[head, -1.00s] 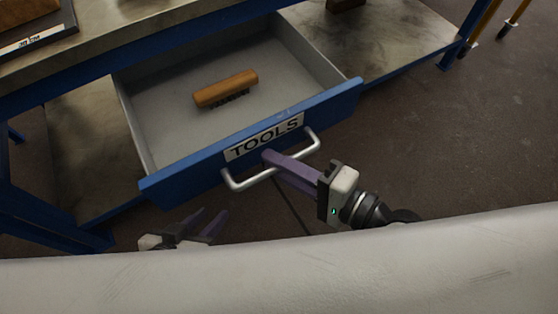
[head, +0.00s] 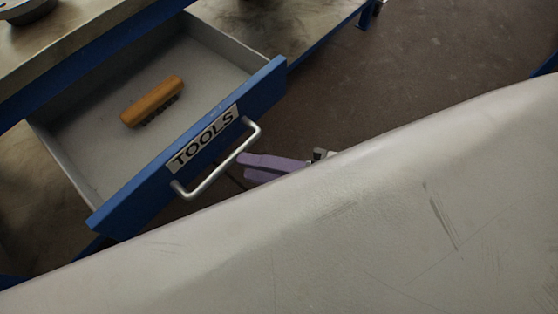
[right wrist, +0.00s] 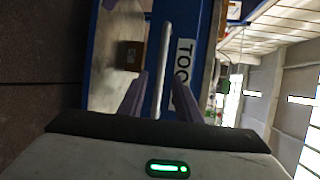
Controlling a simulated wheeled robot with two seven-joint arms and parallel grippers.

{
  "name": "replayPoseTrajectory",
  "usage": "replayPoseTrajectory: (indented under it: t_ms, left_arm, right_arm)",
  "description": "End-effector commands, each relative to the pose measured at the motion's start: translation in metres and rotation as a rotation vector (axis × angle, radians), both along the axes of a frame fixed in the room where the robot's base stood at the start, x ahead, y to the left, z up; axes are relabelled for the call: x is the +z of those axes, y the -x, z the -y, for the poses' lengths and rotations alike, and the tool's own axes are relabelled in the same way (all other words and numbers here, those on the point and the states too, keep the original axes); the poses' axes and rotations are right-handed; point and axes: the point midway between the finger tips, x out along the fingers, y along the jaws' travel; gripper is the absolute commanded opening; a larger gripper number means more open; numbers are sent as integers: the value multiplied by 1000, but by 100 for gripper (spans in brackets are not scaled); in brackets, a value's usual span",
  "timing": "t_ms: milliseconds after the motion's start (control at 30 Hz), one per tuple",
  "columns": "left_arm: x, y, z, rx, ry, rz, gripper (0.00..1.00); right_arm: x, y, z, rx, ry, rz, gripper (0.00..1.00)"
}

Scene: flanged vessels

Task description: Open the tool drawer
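The tool drawer (head: 62,140) stands pulled out from under the bench, its inside in view. Its blue front (head: 270,88) bears a TOOLS label (head: 203,138) and a silver bar handle (head: 222,172). My right gripper (head: 242,165) has its purple fingers spread apart just outside the handle. In the right wrist view the handle bar (right wrist: 163,70) shows between the two open fingers, and they do not clamp it. My left gripper is not in the head view.
A wooden brush (head: 152,100) lies in the drawer. A metal bowl (head: 25,10) stands on the bench top at the upper left. My own pale body covers the lower right. Dark floor (head: 370,90) is free right of the drawer.

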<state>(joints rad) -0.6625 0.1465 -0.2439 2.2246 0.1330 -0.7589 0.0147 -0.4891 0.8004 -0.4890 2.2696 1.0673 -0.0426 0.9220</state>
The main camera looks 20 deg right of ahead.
Motion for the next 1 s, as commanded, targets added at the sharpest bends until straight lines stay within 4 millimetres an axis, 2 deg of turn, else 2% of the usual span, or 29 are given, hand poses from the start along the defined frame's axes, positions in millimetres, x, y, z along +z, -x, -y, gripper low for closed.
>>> replayPoseTrajectory:
  t_ms: [200, 400, 1000]
  left_arm:
    - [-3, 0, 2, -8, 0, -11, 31]
    - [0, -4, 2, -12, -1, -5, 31]
    - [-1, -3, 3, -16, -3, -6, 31]
  right_arm:
    - [3, 19, 19, 2, 3, -2, 31]
    - [6, 25, 27, 1, 1, -1, 31]
    - [7, 26, 28, 1, -2, -1, 31]
